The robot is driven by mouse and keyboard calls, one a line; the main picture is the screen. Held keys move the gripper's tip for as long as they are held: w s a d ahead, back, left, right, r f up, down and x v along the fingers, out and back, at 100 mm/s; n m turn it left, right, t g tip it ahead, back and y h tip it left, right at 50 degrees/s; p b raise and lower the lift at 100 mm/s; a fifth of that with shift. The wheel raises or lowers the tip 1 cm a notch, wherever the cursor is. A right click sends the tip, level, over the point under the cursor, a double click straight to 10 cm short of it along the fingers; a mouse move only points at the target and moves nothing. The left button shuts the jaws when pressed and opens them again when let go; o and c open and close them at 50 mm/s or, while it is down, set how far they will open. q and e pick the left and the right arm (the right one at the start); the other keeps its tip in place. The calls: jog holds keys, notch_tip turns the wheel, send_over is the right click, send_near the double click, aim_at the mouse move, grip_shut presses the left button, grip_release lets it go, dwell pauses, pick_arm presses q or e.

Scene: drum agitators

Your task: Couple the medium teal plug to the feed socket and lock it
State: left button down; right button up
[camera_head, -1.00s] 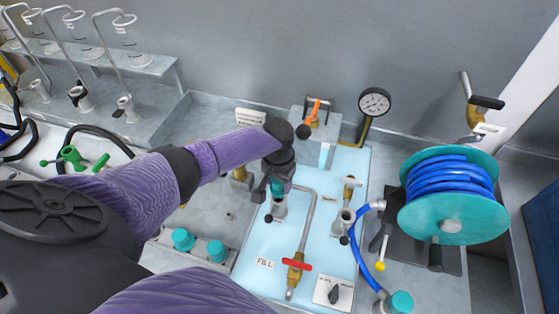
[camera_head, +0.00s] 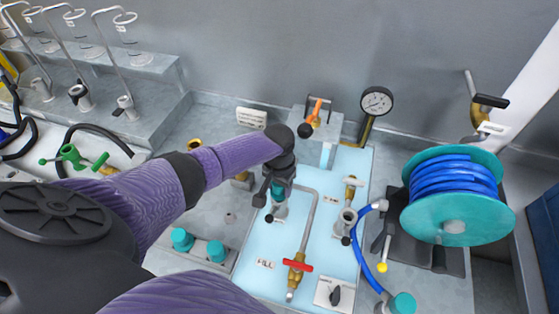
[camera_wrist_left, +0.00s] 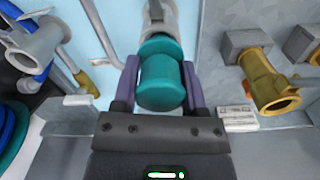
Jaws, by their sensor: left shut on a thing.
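My left gripper (camera_head: 268,192) is shut on a teal plug (camera_head: 278,192) and points down at a grey socket (camera_head: 279,212) on the light blue panel. In the left wrist view the fingers (camera_wrist_left: 160,88) grip both sides of the teal plug (camera_wrist_left: 161,82). The plug lines up with the grey socket (camera_wrist_left: 158,18) and appears to meet its mouth. I cannot tell how deep it sits or whether it is locked. The socket's label is hidden or too small to read. My right gripper is out of view.
A second grey socket (camera_head: 347,217) with a blue hose stands to the right, near a red-handled valve (camera_head: 298,265). Two teal caps (camera_head: 183,239) sit at the front left. A teal hose reel (camera_head: 455,200) stands at the right.

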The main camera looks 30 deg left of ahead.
pick_arm(q)
jog(key=shift+f, duration=0.5)
jog(key=shift+f+b, duration=0.4)
jog(key=shift+b, duration=0.15)
jog(key=shift+c, duration=0.2)
grip_release()
dwell(0.4)
notch_tip(320, 180, up, 8)
jog(key=p, duration=0.8)
jog(key=shift+r, duration=0.15)
jog(key=shift+f, duration=0.2)
